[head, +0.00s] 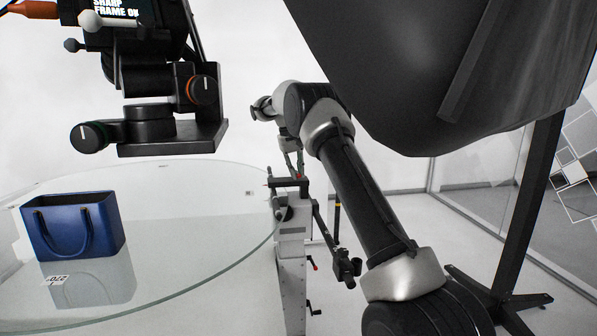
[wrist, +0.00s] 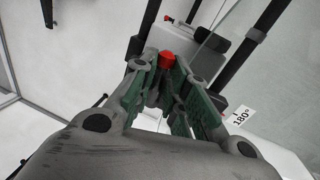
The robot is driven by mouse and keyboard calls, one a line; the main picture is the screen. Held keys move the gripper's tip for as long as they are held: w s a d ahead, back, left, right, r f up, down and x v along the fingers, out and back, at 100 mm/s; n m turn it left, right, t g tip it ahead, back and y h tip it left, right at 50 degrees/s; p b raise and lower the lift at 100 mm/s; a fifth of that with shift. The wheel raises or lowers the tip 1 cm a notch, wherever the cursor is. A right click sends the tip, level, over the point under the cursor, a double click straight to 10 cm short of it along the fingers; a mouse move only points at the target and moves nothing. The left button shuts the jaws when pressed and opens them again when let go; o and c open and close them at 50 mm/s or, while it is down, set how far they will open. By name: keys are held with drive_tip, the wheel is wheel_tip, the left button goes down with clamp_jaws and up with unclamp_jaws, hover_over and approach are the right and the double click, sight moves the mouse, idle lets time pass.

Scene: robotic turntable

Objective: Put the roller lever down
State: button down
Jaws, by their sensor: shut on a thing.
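My gripper (wrist: 168,72) is shut on a small red piece (wrist: 167,59), which I take to be the end of the roller lever. The piece shows between the green-padded fingertips in the wrist view; the rest of the lever is hidden or cannot be told apart there. In the head view my gripper (head: 294,164) is small and far off, just above the drive unit (head: 291,228) at the right edge of the glass turntable. I cannot tell whether the lever touches the unit.
The round glass turntable (head: 200,215) carries a blue handbag (head: 75,228). A black bar with a clamp (head: 345,268) juts out right of the drive unit. A camera head (head: 150,130) hangs at upper left. A black stand (head: 520,200) is on the right.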

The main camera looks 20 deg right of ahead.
drive_tip(key=shift+w+a+m, duration=0.1)
drive_tip(key=shift+a+m, duration=0.15)
drive_tip(key=shift+m, duration=0.25)
drive_tip(key=c, duration=1.5)
unclamp_jaws()
drive_tip(key=shift+r, duration=0.1)
wheel_tip(320, 180, up, 7)
drive_tip(key=a, duration=0.1)
drive_tip(key=shift+w+a, duration=0.2)
drive_tip(key=shift+r, duration=0.1)
